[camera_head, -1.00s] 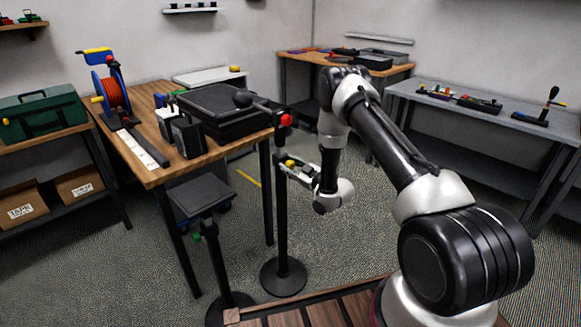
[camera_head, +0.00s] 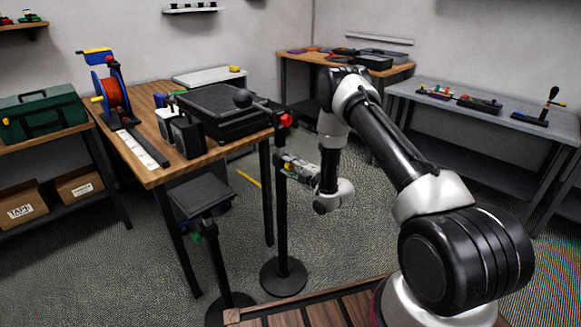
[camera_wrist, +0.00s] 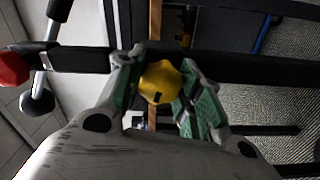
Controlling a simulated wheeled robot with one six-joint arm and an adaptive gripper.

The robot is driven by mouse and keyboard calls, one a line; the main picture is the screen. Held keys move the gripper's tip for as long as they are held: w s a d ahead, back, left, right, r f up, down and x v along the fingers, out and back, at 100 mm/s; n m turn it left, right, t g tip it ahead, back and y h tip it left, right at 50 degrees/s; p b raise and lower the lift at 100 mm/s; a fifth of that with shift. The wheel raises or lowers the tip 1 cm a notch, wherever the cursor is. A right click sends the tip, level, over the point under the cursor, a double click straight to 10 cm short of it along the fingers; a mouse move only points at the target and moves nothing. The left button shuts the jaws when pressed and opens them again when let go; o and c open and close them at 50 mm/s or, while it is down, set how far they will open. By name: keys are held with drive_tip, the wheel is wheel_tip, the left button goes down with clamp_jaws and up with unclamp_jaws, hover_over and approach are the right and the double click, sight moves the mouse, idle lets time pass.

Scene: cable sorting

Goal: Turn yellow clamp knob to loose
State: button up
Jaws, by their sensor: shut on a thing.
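The yellow clamp knob (camera_wrist: 160,80) sits between the two green-padded fingers of my gripper (camera_wrist: 165,92) in the wrist view. A small dark mark shows on its face. My gripper is shut on it, with a finger on each side. In the head view my gripper (camera_head: 283,160) is at the black pole stand (camera_head: 282,220), below the table-top level. There the yellow knob is hidden by the gripper. The black clamp bar (camera_wrist: 82,60) runs behind the knob in the wrist view.
A red knob (camera_head: 286,120) is on the stand above my gripper; it also shows at the left in the wrist view (camera_wrist: 12,68). The wooden table (camera_head: 220,150) with a black case (camera_head: 215,112) is close on the left.

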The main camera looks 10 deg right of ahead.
drive_tip(key=shift+n, duration=2.2)
drive_tip(key=shift+s+f, duration=0.1)
drive_tip(key=o, duration=1.1)
drive_tip(key=shift+c, duration=0.2)
drive_tip(key=v, duration=1.2)
